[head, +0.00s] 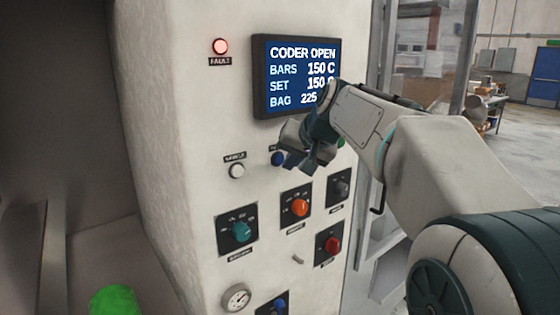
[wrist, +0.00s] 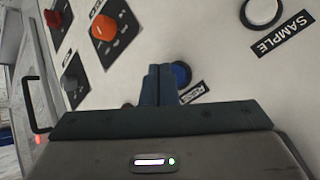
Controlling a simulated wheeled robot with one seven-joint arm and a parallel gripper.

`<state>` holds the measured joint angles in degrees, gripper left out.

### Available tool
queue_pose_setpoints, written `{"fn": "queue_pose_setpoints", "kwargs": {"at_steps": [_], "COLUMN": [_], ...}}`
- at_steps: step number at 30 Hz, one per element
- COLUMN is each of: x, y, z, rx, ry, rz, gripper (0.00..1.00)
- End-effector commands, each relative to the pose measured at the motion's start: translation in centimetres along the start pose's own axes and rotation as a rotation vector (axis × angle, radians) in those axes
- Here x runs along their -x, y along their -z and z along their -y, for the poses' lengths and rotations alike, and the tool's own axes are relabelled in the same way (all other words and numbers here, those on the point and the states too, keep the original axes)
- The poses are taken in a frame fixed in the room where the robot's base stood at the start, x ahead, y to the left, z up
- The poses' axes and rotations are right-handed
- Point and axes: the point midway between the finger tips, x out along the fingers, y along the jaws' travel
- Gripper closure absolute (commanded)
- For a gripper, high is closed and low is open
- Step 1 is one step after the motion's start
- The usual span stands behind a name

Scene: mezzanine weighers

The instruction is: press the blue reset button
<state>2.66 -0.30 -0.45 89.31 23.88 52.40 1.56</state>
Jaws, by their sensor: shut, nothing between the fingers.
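The blue reset button (head: 277,159) is on the pale machine panel, below the screen and partly hidden by my gripper. In the wrist view the blue button (wrist: 181,74) shows just right of my fingertips, with its label, partly covered, below it. My gripper (wrist: 159,68) is shut and empty, fingers together, pointing at the panel beside the button. In the head view my gripper (head: 286,161) overlaps the button's right edge. I cannot tell whether the fingertips touch the panel or the button.
A white SAMPLE button (head: 237,170) is left of the blue one. An orange knob (head: 300,207), a teal knob (head: 241,232) and a red knob (head: 333,245) sit lower. The screen (head: 295,76) reads CODER OPEN.

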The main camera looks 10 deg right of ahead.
Motion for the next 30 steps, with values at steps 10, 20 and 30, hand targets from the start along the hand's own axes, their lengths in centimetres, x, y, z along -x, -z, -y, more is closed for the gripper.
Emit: {"fn": "queue_pose_setpoints", "kwargs": {"at_steps": [10, 20, 30], "x": [-0.51, -0.57, -0.85], "y": [0.41, 0.43, 0.64], "z": [0.44, 0.47, 0.68], "rx": [0.0, 0.0, 0.001], "ry": [0.0, 0.0, 0.0], "rz": [-0.001, 0.0, 0.001], "gripper": [1.0, 1.0, 1.0]}}
